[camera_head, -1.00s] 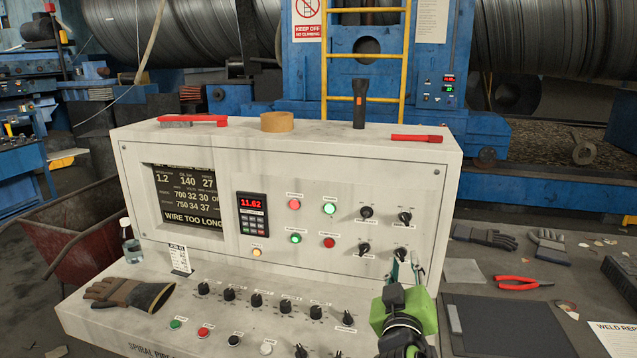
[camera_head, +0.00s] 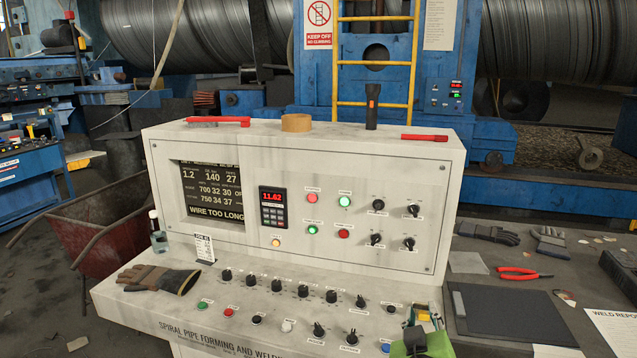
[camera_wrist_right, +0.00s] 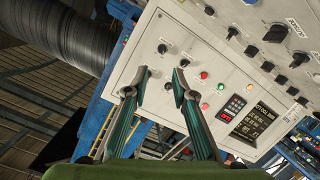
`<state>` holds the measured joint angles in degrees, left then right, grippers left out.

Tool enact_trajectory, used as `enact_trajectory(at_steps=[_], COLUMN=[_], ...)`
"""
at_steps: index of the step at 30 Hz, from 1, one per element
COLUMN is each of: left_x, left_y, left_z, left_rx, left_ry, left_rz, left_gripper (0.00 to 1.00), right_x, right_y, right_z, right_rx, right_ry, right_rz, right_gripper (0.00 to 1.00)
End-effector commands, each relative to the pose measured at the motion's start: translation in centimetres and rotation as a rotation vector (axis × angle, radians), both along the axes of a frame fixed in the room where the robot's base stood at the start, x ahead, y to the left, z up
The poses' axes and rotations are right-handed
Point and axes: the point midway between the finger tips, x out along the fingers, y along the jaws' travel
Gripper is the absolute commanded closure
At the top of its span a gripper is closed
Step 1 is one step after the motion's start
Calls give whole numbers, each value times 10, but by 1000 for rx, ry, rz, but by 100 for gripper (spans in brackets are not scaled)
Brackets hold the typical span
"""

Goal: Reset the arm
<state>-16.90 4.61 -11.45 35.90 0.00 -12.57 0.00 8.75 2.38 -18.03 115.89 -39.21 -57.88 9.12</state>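My right gripper (camera_head: 424,316) is at the lower right corner of the console (camera_head: 300,150) in the head view, with its green body cut off by the bottom edge. In the right wrist view the gripper (camera_wrist_right: 160,84) has its two fingers apart, with nothing between them. The console's upright panel (camera_wrist_right: 205,60) lies beyond the fingertips, with black knobs (camera_wrist_right: 184,63) near them. The fingers look clear of the knobs, though the exact gap is hard to tell. My left gripper is in neither view.
A work glove (camera_head: 160,278) and a clear bottle (camera_head: 157,232) are on the console's left side. A red-handled tool (camera_head: 218,121), a tape roll (camera_head: 296,123) and a flashlight (camera_head: 372,106) stand or lie on top. Red pliers (camera_head: 523,273) and a dark pad (camera_head: 515,313) are on the right table.

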Motion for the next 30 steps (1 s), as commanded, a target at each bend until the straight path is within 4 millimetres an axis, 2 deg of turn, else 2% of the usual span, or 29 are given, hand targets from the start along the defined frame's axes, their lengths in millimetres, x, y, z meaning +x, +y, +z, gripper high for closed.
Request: enact_trajectory(at_steps=[5, 8, 11, 12, 15, 18, 24, 29, 30], left_x=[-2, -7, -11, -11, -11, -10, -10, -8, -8], left_y=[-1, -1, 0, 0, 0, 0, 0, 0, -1], left_z=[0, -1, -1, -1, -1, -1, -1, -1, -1], left_rx=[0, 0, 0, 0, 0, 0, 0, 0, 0], left_ry=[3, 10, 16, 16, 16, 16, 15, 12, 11], left_rz=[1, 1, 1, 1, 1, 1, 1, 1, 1], left_gripper=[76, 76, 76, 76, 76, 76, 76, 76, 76], right_x=[-38, -70, -117, -139, -189, -230, -300, -349, -352], right_y=[-9, -14, -16, -16, -14, -10, -2, 5, 7], right_z=[-53, -89, -132, -148, -178, -197, -217, -223, -229], right_rx=[72, 122, 188, 216, 272, 312, 374, 414, 417], right_ry=[142, 249, 392, 456, 593, 701, 873, 992, 1007], right_rz=[-12, -17, -18, -16, -8, 3, 30, 55, 57], right_gripper=[76, 76, 76, 76, 76, 76, 76, 76, 76])
